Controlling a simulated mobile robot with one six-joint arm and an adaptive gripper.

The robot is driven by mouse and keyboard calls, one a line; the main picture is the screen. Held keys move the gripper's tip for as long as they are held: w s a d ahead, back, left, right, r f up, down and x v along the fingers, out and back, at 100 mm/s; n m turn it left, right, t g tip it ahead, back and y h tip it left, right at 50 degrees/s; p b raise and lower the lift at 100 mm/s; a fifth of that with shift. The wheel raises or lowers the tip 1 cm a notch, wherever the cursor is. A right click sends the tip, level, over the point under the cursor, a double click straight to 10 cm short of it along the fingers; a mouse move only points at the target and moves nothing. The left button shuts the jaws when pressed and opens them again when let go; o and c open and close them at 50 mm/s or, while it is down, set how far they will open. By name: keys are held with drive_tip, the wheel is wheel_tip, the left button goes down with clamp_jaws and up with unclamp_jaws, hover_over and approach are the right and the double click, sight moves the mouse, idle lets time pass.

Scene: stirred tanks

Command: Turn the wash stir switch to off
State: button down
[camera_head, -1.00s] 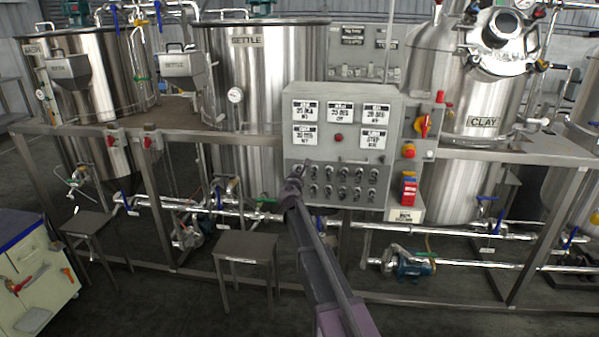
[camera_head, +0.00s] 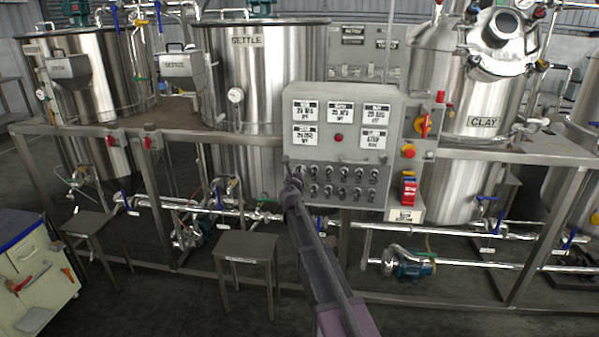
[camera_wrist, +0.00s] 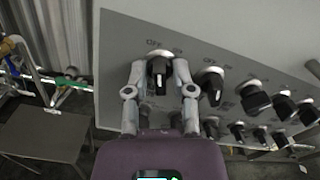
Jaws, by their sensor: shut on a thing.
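The grey control panel (camera_head: 345,105) stands in the middle of the head view, with two rows of black switches on its lower part. My gripper (camera_head: 293,178) is at the left end of these rows and hides the switch there. In the wrist view my gripper (camera_wrist: 159,78) is shut on a black switch knob (camera_wrist: 159,75) at the panel's upper left corner, one finger on each side. The knob's white line points roughly up and down. The lettering above it reads OFF at the left; the right-hand word is unclear. I cannot read a wash label.
Other black knobs sit close by, the nearest just right of my gripper (camera_wrist: 210,82). A red-and-yellow rotary switch (camera_head: 423,125) and stop button (camera_head: 408,151) are at the panel's right. A steel rail (camera_head: 250,138) runs beside the panel.

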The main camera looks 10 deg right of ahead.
drive_tip(key=shift+n, duration=0.8)
drive_tip(key=c, duration=0.7)
unclamp_jaws()
drive_tip(key=shift+v, duration=6.05)
drive_tip(key=shift+d, duration=0.1)
